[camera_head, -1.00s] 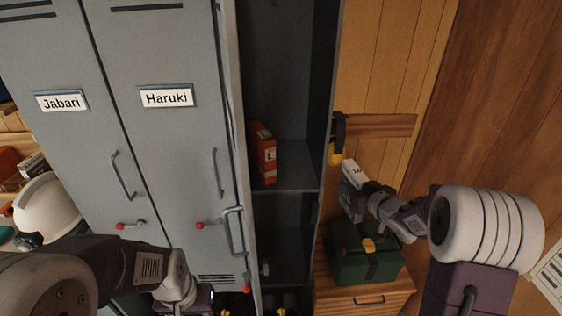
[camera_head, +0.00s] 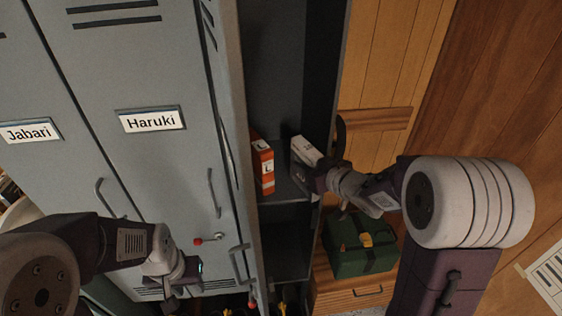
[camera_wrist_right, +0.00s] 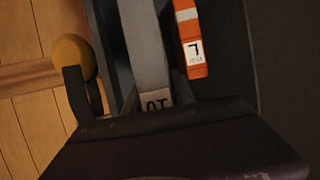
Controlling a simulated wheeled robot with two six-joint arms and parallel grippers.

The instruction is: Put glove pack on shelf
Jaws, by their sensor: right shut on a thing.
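My right gripper (camera_head: 318,183) is shut on a grey-and-white glove pack (camera_head: 304,151) at the open locker's right side. The pack stands roughly upright, level with the locker shelf (camera_head: 288,192); I cannot tell whether it touches the shelf. An orange pack marked L (camera_head: 263,164) stands on the shelf to its left, with a gap between. In the right wrist view, the held pack (camera_wrist_right: 143,45) is beside the orange pack (camera_wrist_right: 190,40). My left gripper (camera_head: 186,280) is low in front of the Haruki door; its fingers are unclear.
Closed grey lockers labelled Jabari (camera_head: 28,133) and Haruki (camera_head: 151,121) stand at left. The open locker's side wall edges the shelf on the right. A green box (camera_head: 361,247) sits on a wooden cabinet (camera_head: 350,295). A yellow-and-black item (camera_wrist_right: 73,58) hangs on the wood wall.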

